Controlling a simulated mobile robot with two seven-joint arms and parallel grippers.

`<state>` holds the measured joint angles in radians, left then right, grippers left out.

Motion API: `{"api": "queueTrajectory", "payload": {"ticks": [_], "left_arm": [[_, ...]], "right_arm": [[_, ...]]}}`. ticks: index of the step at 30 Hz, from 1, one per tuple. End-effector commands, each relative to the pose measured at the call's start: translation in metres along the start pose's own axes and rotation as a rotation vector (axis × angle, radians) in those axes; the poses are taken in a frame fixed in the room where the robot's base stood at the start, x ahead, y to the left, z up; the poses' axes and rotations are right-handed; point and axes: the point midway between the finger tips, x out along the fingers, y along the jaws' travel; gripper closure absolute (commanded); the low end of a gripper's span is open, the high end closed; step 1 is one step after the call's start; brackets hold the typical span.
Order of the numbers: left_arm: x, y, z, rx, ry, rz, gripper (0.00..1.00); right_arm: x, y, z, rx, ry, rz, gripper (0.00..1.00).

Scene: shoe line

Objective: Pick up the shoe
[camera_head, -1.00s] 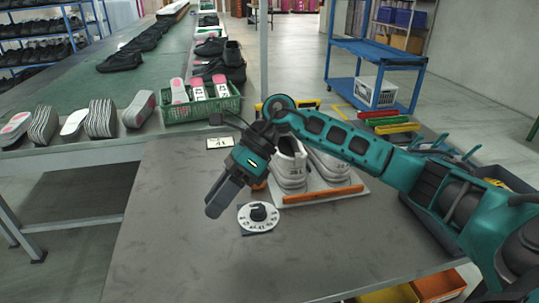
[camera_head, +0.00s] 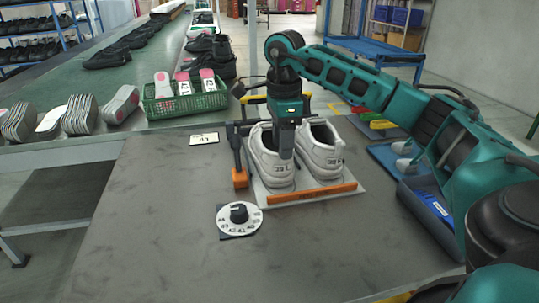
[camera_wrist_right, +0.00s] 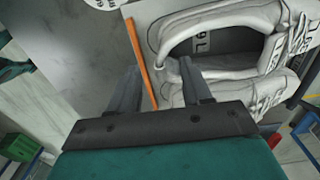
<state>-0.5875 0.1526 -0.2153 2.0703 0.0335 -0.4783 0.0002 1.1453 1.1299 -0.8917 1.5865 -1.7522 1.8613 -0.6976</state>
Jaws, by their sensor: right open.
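A pair of white shoes stands side by side on a white board with an orange front strip (camera_head: 312,194). The left shoe (camera_head: 268,168) and the right shoe (camera_head: 322,158) have their heels towards me. My right gripper (camera_head: 287,150) points down over the left shoe and hides part of its opening. In the right wrist view, the open jaws (camera_wrist_right: 160,70) are at the heel of a shoe (camera_wrist_right: 185,40), one finger by the orange strip and the other overlapping the shoe's opening. Contact cannot be told. My left gripper is out of view.
A dial (camera_head: 239,217) and a small number card (camera_head: 204,138) are on the grey table (camera_head: 150,230). A black and orange post (camera_head: 239,165) stands left of the shoes. A green basket (camera_head: 185,103) and several soles line the conveyor edge. The front of the table is clear.

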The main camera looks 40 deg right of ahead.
Motion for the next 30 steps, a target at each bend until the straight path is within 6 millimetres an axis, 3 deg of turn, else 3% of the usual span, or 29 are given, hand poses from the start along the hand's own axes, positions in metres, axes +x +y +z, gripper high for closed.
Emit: {"api": "queueTrajectory", "payload": {"ticks": [8,16,24,30], "left_arm": [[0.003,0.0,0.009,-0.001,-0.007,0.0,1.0],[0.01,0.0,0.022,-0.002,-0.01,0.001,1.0],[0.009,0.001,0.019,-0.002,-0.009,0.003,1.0],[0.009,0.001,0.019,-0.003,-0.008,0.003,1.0]], "right_arm": [[0.021,0.0,0.0,0.0,0.0,0.0,0.51],[0.06,-0.002,-0.002,0.0,-0.001,0.002,0.51],[0.065,-0.003,-0.002,0.0,-0.002,0.0,0.51],[0.064,-0.003,-0.002,-0.001,-0.002,-0.001,0.69]]}}
